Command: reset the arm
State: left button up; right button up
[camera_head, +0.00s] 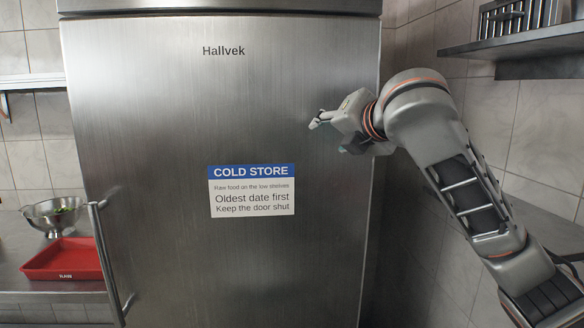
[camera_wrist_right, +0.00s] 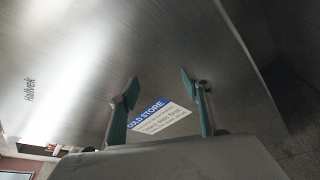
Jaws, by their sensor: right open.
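My right arm comes in from the right in the head view, with its gripper (camera_head: 328,130) raised in front of the upper right part of the steel fridge door. In the right wrist view the gripper (camera_wrist_right: 158,88) shows two teal-padded fingers spread apart with nothing between them. Beyond the fingers are the steel door (camera_wrist_right: 170,45) and its blue and white COLD STORE sign (camera_wrist_right: 158,117). How far the fingertips are from the door is hard to tell. My left gripper is in neither view.
The closed fridge door (camera_head: 150,120) fills the middle, with a vertical handle (camera_head: 108,262) at its lower left. A red tray (camera_head: 66,262) and a metal bowl (camera_head: 50,222) with greens stand on the left counter. A wall shelf (camera_head: 520,42) with a rack juts out at upper right.

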jog(key=s+d+f+m+g+h, duration=0.15)
jog(key=f+m, duration=0.25)
jog(key=f, duration=0.8)
jog(key=s+d+f+m, duration=0.3)
jog(key=f+m, duration=0.1)
jog(key=f, duration=0.8)
jog(key=s+d+f+m+g+h, duration=0.15)
jog(key=f+m, duration=0.25)
jog(key=f, duration=0.8)
jog(key=s+d+f+m+g+h, duration=0.2)
jog(key=s+d+f+m, duration=0.2)
jog(key=s+d+f, duration=0.45)
jog(key=s+d+f+m+g+h, duration=0.1)
jog(key=s+d+f+m, duration=0.3)
jog(key=s, duration=0.7)
jog(key=s+d+f+m+g+h, duration=0.25)
jog(key=s+d+f, duration=0.25)
jog(key=s+f, duration=0.4)
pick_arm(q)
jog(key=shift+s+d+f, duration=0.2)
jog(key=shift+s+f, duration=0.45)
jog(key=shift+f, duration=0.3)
pick_arm(e)
jog(key=a+f+m+t+y, duration=0.3)
jog(key=a+f+y, duration=0.5)
jog(key=a+f, duration=0.5)
jog(key=shift+w+a+m+t, duration=0.4)
jog(key=shift+a+t, duration=0.45)
jog(key=shift+a, duration=1.05)
